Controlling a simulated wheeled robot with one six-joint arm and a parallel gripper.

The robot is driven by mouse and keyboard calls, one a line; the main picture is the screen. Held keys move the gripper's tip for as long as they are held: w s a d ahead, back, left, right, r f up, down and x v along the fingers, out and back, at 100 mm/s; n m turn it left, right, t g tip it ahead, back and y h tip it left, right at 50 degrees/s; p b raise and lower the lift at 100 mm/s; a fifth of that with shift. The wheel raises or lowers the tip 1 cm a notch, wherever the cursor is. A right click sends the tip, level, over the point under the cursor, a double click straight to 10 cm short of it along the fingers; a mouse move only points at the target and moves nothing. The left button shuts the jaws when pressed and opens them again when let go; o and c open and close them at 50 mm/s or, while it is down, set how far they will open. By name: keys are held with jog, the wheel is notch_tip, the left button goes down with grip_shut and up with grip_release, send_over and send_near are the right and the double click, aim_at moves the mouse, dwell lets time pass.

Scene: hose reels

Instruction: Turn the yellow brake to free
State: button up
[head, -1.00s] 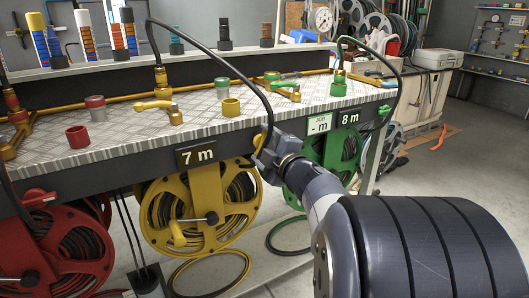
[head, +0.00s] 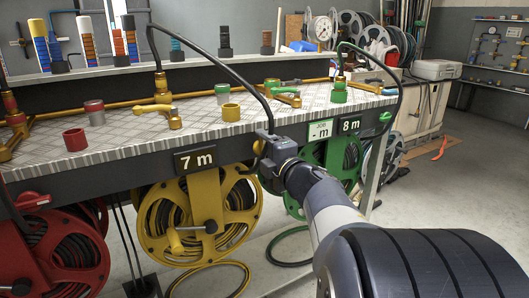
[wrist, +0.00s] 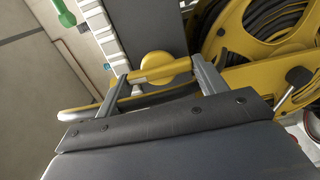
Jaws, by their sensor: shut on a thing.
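The yellow brake (wrist: 158,72) is a short yellow lever with a round hub, on the dark bench front in the wrist view. My gripper (wrist: 161,80) has its two grey fingers on either side of the lever, shut on it. In the head view my gripper (head: 262,152) is at the bench front, just right of the 7 m sign (head: 195,160), and hides most of the brake. The yellow hose reel (head: 205,210) hangs below the sign, and part of it shows in the wrist view (wrist: 265,35).
A red reel (head: 65,255) with a red brake (head: 30,198) is at left. A green reel (head: 338,160) and green brake (head: 385,117) are at right. A black hose (head: 235,78) arches over the bench to near my gripper. Open floor lies at right.

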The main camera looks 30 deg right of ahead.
jog(key=o, duration=1)
jog(key=s+p, duration=0.3)
jog(key=s, duration=0.7)
jog(key=shift+s+d, duration=0.15)
jog(key=shift+s, duration=0.25)
jog(key=shift+w, duration=0.1)
